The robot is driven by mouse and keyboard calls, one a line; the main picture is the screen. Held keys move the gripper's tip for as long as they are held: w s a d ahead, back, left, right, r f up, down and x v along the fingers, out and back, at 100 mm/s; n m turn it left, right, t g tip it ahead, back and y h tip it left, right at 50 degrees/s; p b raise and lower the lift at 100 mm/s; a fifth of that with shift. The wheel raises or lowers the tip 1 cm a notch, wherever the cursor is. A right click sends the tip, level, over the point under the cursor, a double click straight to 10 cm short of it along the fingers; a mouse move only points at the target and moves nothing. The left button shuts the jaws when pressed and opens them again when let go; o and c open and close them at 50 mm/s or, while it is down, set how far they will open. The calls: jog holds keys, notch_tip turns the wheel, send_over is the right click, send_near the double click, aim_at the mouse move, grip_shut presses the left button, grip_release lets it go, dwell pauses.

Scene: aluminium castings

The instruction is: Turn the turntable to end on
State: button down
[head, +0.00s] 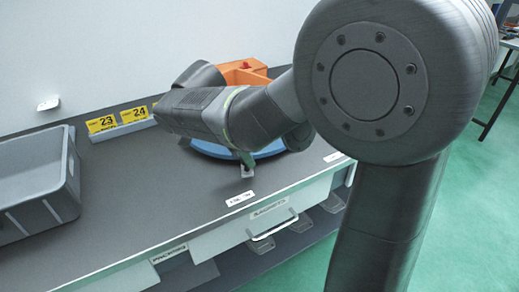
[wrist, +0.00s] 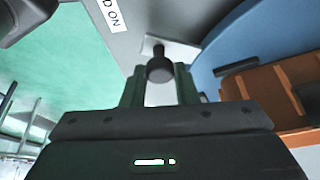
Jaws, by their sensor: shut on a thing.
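The blue turntable (head: 272,149) lies on the grey bench, largely hidden behind my arm. Its blue disc (wrist: 226,52) also shows at the right of the wrist view, with an orange block (wrist: 275,95) on it. A pale plate (wrist: 183,50) sits by the disc's edge, with a dark round knob (wrist: 160,68) on it. My gripper (wrist: 160,88) is shut on the knob, its green fingers on either side. In the head view my gripper (head: 246,160) is at the turntable's front edge. A white label (wrist: 113,13) reading "D ON", partly cut off, lies near the knob.
A grey bin (head: 68,185) stands at the left of the bench (head: 130,190). White labels (head: 240,198) (head: 333,157) line the front edge. Bare bench lies between bin and turntable.

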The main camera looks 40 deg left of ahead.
jog(key=s+a+m+p, duration=0.1)
jog(key=s+a, duration=0.1)
jog(key=s+a+m+h+p, duration=0.1)
jog(key=s+a, duration=0.1)
jog(key=shift+s+a+r+m+g, duration=0.1)
jog(key=shift+a+m+g, duration=0.2)
jog(key=shift+a+m, duration=0.1)
jog(key=shift+s+a+m+p, duration=0.3)
jog(key=shift+s+a+p, duration=0.1)
jog(key=shift+a, duration=0.2)
jog(key=shift+s+a+m+p, duration=0.3)
jog(key=shift+a+p, duration=0.05)
jog(key=shift+a, duration=0.25)
jog(key=c, duration=1.1)
grip_release()
jog(key=shift+s+a, duration=0.1)
jog(key=shift+a, duration=0.05)
jog(key=shift+c, duration=0.2)
jog(key=p+v, duration=0.1)
jog(key=v, duration=1.2)
jog(key=shift+a+r+p, duration=0.2)
jog(key=shift+r+p, duration=0.1)
jog(key=shift+p, duration=0.05)
